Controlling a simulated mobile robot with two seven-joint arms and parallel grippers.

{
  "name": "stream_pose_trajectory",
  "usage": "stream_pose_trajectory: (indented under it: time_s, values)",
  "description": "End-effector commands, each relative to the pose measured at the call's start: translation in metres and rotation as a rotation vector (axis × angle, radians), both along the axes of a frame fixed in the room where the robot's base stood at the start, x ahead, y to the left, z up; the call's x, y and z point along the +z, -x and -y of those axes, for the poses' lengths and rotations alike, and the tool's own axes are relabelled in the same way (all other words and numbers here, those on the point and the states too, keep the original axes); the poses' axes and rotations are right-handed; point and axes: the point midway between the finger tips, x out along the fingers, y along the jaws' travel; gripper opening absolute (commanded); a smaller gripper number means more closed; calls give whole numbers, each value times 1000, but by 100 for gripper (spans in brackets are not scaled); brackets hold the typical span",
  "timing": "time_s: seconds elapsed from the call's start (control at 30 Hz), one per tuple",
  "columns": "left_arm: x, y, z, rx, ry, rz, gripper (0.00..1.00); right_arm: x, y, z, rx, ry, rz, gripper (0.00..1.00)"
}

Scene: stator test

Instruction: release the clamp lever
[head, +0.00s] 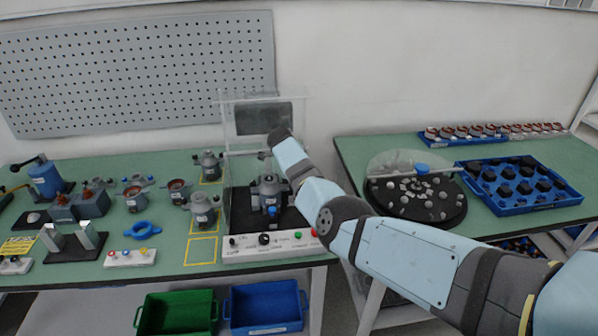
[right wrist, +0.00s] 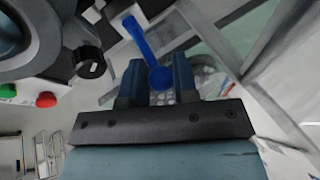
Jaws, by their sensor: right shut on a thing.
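The clamp lever is a blue handle with a round end (right wrist: 142,40), seen in the right wrist view. My right gripper (right wrist: 159,78) has its two blue fingers on either side of the round end and is shut on it. In the head view my right arm reaches over the test station (head: 275,249), and its gripper is not clearly visible there. A grey motor housing (head: 268,184) sits in the station with a small blue part (head: 272,210) at its front. My left gripper is not in view.
The station's front panel has a green button (head: 298,235), a red button (head: 314,233) and a black knob (head: 264,239). A round turntable (head: 447,208) and a blue tray (head: 555,200) stand on the right table.

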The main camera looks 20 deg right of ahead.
Motion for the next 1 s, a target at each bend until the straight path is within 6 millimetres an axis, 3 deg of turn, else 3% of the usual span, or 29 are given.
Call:
stream_pose_trajectory:
  time_s: [0.13,0.17,0.23,0.27,0.57,1.0]
  values:
    - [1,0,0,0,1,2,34,5,-3,3,0,6,12,0]
    - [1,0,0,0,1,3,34,5,-3,3,0,6,12,32]
    - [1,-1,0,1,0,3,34,4,-2,3,0,6,11,48]
    - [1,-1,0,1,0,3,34,4,-2,3,0,5,11,50]
    - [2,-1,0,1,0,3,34,4,-1,0,0,3,6,50]
    - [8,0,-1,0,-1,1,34,58,10,-26,0,2,9,50]
